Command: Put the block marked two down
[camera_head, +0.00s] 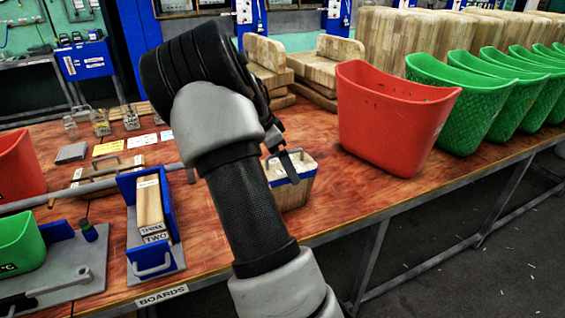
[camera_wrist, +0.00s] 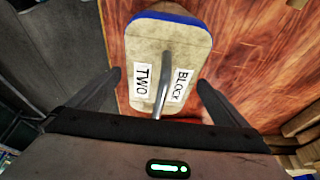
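The block marked two (camera_head: 293,193) is wooden with a blue band, a pale top and a metal loop handle. In the head view it appears upright on the red-brown table, near the front edge, partly hidden by my arm. In the wrist view, the block's top (camera_wrist: 147,62) shows the labels "TWO" and "BLOCK" on either side of the handle. My gripper (camera_wrist: 159,82) is open above it, with one finger on each side and visible gaps to the handle. My gripper also shows in the head view (camera_head: 284,163). Contact under the block is not clearly visible.
A red bin (camera_head: 390,120) stands right of the block, with several green bins (camera_head: 470,100) beyond. Wooden pieces (camera_head: 325,68) are stacked behind. A blue holder (camera_head: 130,190) with labelled boards (camera_head: 150,210) stands left. The table's front edge (camera_head: 340,229) is close to the block.

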